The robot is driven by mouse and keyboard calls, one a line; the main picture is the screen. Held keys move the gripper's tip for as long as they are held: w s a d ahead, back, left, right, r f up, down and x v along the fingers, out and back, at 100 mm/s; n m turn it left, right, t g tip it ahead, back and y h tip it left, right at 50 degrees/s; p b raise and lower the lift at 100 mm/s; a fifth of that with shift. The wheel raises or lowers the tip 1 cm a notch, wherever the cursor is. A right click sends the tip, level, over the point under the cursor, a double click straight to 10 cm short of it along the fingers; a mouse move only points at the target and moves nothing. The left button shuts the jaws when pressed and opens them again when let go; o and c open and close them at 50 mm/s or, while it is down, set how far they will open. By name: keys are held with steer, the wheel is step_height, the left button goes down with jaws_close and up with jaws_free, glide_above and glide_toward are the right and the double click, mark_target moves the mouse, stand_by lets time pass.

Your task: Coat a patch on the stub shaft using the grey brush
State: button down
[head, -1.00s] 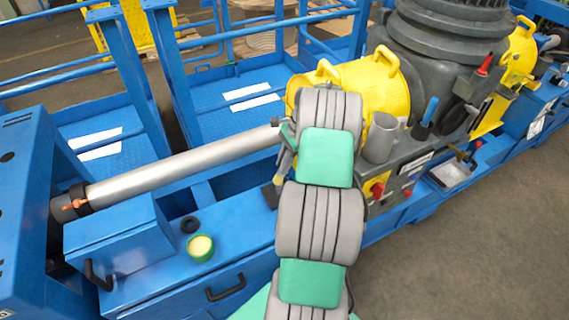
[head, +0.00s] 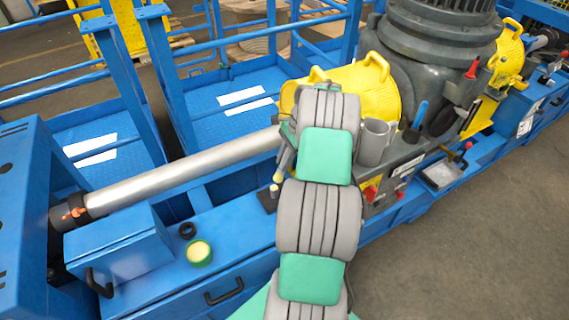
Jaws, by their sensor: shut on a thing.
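My gripper (head: 287,150) shows only in part at the left side of my arm, which hides most of it. It is shut on a slim greyish-tan thing (head: 283,164), which appears to be the grey brush; it slants down and left. Just below its lower end is a short post with a pale cream top (head: 274,189), on a dark plate (head: 266,201). I cannot tell whether they touch. A long silver shaft (head: 185,177) runs from the blue housing at left towards the yellow housing; I cannot tell which part is the stub shaft. A green tin with cream contents (head: 200,252) stands on the blue bench.
A blue box (head: 118,245) and a black ring (head: 187,230) are on the bench left of my arm. A grey cup (head: 374,142), a blue-handled tool (head: 418,118) and a grey tray (head: 440,176) are to the right. The floor at lower right is clear.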

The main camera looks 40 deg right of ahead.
steer(key=shift+r+p, duration=2.65)
steer(key=shift+p, duration=0.05)
